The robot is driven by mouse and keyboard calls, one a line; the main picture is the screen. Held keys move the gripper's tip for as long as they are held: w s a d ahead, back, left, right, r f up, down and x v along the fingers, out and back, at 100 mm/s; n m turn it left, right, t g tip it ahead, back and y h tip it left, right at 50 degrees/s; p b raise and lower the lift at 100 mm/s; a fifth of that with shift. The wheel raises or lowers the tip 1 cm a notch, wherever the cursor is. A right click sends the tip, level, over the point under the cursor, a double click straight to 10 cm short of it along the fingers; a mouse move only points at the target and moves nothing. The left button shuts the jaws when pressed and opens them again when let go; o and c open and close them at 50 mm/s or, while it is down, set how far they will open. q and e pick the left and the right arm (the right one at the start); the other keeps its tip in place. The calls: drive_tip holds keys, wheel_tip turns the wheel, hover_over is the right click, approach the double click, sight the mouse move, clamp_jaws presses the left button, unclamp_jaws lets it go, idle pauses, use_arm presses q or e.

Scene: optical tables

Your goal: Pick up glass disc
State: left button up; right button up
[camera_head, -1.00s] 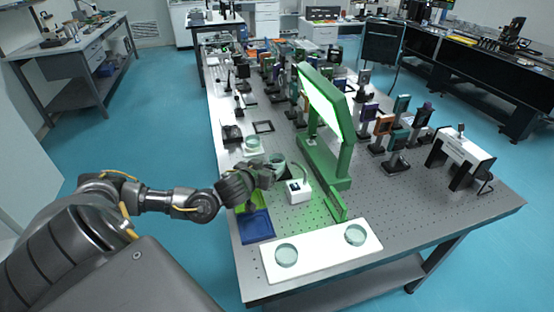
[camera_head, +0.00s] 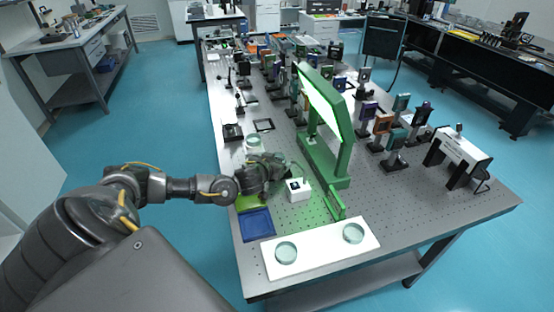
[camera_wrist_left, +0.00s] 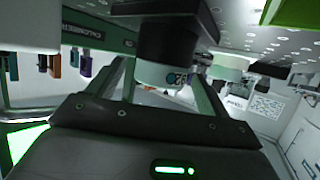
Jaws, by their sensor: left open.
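My left gripper (camera_head: 282,165) is over the near-left part of the optical table, beside the small white box (camera_head: 298,189), and is open. It covers the spot where a glass disc showed earlier. In the left wrist view a dark cylinder with a pale end (camera_wrist_left: 163,74) is between the open fingers; I cannot tell whether they touch it. Other round glass discs are in view: one on a small pale base (camera_head: 254,142) behind the gripper, and two on the white plate, left (camera_head: 286,252) and right (camera_head: 353,233). My right gripper is not in view.
A green frame with a lit panel (camera_head: 325,105) stands right of the gripper. A blue tray (camera_head: 257,225) and a yellow-green tray (camera_head: 246,202) lie at the table's left edge. The white plate (camera_head: 320,249) is at the near edge. Mounted optics crowd the back and right.

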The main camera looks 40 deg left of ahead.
use_arm(q)
drive_tip(key=shift+c, duration=0.5)
drive_tip(key=c, duration=1.1)
drive_tip(key=shift+o, duration=0.2)
drive_tip(key=shift+r, duration=0.1)
drive_tip(key=shift+r, duration=0.6)
drive_tip(key=s+d+r+b, duration=0.1)
drive_tip(key=s+r+b, duration=0.2)
drive_tip(key=s+r, duration=0.8)
drive_tip(key=v, duration=0.3)
drive_tip(key=shift+s+a+f+b, duration=0.15)
drive_tip(key=shift+a+f+b, duration=0.05)
drive_tip(key=shift+f+b, duration=0.1)
